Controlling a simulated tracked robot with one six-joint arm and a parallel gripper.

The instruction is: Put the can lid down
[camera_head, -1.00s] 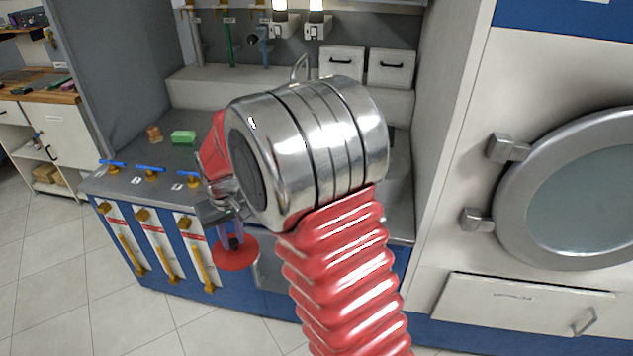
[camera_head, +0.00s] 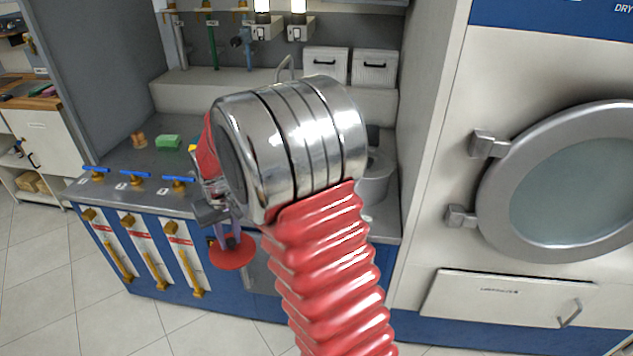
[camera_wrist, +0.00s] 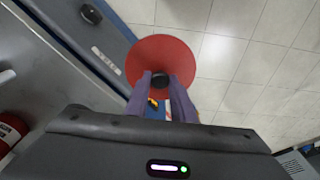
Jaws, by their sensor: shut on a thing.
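The can lid is a round red disc with a dark knob at its middle. In the head view the lid (camera_head: 233,253) hangs in front of the blue cabinet front, below the counter edge. My gripper (camera_head: 230,238) is shut on its knob. In the wrist view the lid (camera_wrist: 192,48) shows beyond the fingertips, and the purple fingers of my gripper (camera_wrist: 161,84) close on the dark knob. The floor shows behind the lid there. My own silver and red arm hides much of the counter in the head view.
A grey counter (camera_head: 120,197) carries a green block (camera_head: 168,142), a brown object (camera_head: 138,139) and blue-handled valves (camera_head: 135,176). A grey round vessel (camera_head: 374,190) stands partly hidden behind my arm. A white machine with a round door (camera_head: 575,185) is at right. Tiled floor (camera_head: 60,270) is clear at left.

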